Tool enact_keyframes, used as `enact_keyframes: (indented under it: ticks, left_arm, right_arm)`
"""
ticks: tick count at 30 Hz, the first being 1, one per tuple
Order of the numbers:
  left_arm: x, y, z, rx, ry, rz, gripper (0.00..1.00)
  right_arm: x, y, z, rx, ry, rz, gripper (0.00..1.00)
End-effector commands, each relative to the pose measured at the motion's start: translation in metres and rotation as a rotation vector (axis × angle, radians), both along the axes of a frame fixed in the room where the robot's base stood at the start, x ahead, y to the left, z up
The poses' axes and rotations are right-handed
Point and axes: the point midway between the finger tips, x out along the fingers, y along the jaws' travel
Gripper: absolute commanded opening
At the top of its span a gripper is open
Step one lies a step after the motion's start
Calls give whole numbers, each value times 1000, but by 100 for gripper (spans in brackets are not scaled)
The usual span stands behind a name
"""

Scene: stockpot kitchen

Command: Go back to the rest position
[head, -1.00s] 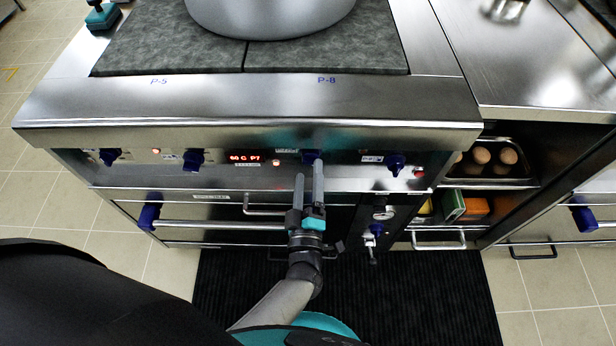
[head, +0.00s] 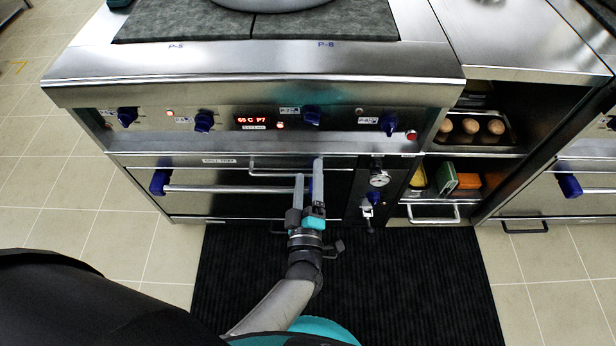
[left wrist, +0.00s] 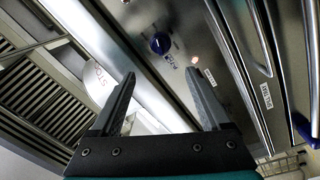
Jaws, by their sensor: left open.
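My left gripper (head: 309,182) is in front of the stove's oven front, below the row of blue knobs. It is open and empty, with its two grey fingers apart and pointing toward the stove. In the left wrist view the fingers (left wrist: 160,98) are spread with nothing between them. A blue knob (left wrist: 160,43) shows beyond them on the steel panel. In the head view the nearest knob (head: 312,116) stands above the fingertips, apart from them. My right gripper is not in view.
The stove's steel front edge (head: 250,75) overhangs the control panel, whose display (head: 252,120) is lit red. A large pot (head: 275,4) stands on the grey plates. The oven handle (head: 215,189) sticks out left of my gripper. A black mat (head: 420,270) lies on the floor.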

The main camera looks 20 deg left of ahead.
Motion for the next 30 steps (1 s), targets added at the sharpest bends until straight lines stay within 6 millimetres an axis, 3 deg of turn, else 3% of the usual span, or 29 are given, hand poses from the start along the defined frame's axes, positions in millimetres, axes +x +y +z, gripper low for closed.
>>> enact_keyframes:
  ticks: [11,14,17,20,24,27,30]
  left_arm:
    - [-1,-1,-3,8,11,-8,80]
    - [-5,-4,-23,67,83,-62,80]
    - [-21,-9,-69,196,245,-181,80]
    - [-56,-7,-134,370,476,-346,80]
    - [-124,17,-213,592,790,-559,80]
    - [-181,45,-254,723,1000,-695,80]
    - [-231,74,-280,822,1177,-806,80]
  right_arm:
    - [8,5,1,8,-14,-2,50]
    - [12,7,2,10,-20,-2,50]
    - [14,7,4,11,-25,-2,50]
    - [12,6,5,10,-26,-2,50]
    - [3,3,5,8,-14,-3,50]
    - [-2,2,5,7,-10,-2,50]
    - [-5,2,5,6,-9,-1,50]
